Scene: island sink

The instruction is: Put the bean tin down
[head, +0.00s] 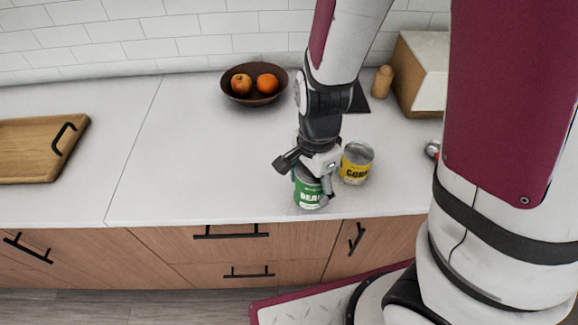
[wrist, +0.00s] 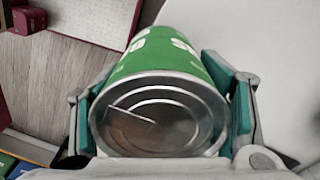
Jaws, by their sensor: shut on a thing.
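The bean tin (head: 307,192) is a green can with a white "BEA..." label, near the front edge of the white counter. My gripper (head: 315,178) is shut on it from above, with a finger on either side. In the wrist view the tin (wrist: 160,105) fills the middle, its metal lid facing the camera, between the teal pads of my gripper (wrist: 165,115). The tin looks upright in the head view. I cannot tell whether its base touches the counter.
A yellow corn tin (head: 357,163) stands close to the right of the bean tin. A fruit bowl (head: 254,92) is farther back, and a wooden board (head: 40,150) lies at left. A wooden shaker (head: 382,81) stands back right. The counter (head: 190,160) left of the bean tin is clear.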

